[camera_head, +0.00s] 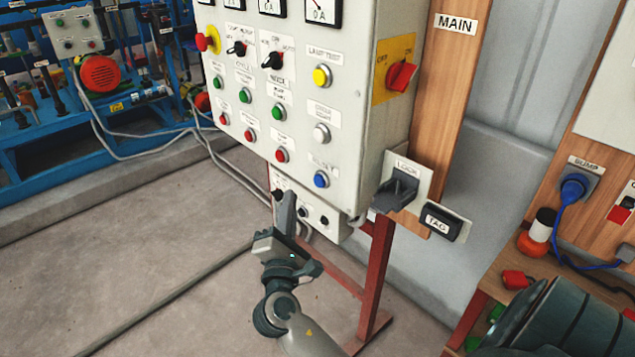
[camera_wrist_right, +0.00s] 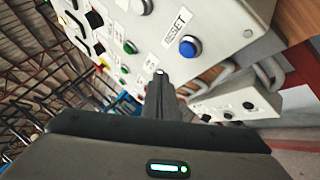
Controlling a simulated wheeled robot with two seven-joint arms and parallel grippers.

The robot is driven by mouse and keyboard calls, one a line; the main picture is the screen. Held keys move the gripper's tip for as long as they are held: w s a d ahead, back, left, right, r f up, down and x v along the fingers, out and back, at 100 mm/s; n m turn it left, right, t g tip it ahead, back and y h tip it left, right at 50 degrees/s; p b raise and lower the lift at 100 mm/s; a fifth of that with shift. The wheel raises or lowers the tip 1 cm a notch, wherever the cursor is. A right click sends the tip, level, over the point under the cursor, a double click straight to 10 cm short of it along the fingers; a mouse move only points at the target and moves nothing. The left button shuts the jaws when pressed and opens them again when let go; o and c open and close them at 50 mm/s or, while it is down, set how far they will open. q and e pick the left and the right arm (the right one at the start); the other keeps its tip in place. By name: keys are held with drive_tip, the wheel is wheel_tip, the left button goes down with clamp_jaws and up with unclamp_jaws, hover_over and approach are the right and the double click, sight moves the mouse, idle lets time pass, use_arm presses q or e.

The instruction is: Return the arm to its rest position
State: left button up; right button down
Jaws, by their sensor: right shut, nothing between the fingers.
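My right gripper (camera_head: 284,208) is shut and empty. It points upward in front of the lower edge of the grey control panel (camera_head: 345,120), just left of the small lower switch box (camera_head: 322,218). It looks apart from the buttons. My left gripper is not in view.
A grey LOCK bracket (camera_head: 396,190) and a TAG block (camera_head: 443,222) stick out right of the panel. A red stand leg (camera_head: 377,275) rises beside my forearm. Open floor (camera_head: 120,255) lies left.

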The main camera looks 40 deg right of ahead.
idle(0.3)
drive_tip(key=w+a+f+g+y, duration=0.1)
drive_tip(key=a+f+y, duration=0.15)
drive_tip(key=f, duration=0.75)
drive_tip(key=a+f+g+y, duration=0.1)
drive_tip(key=a+f+y, duration=0.15)
drive_tip(key=f, duration=0.75)
drive_tip(key=w+a+f+g+y, duration=0.15)
drive_tip(key=f+y, duration=0.25)
drive_tip(key=f, duration=0.6)
drive_tip(key=s+a+f+m+g+y, duration=0.1)
drive_tip(key=s+a+f+m, duration=0.1)
drive_tip(key=s+f, duration=0.5)
drive_tip(key=s+a+f+m+g+y, duration=0.1)
drive_tip(key=s+a+f+y, duration=0.15)
drive_tip(key=f, duration=0.95)
drive_tip(key=s+a+f+m+g, duration=0.1)
drive_tip(key=s+f+m, duration=0.2)
drive_tip(key=s+f, duration=0.4)
drive_tip(key=s+a+f+m+g+y, duration=0.1)
drive_tip(key=s+f+m, duration=0.3)
drive_tip(key=s, duration=0.9)
drive_tip(key=s+a+f+m+g+y, duration=0.1)
drive_tip(key=s+f+m+g, duration=0.2)
drive_tip(key=s+f, duration=0.6)
drive_tip(key=shift+s+f+m, duration=0.3)
drive_tip(key=shift+s, duration=0.25)
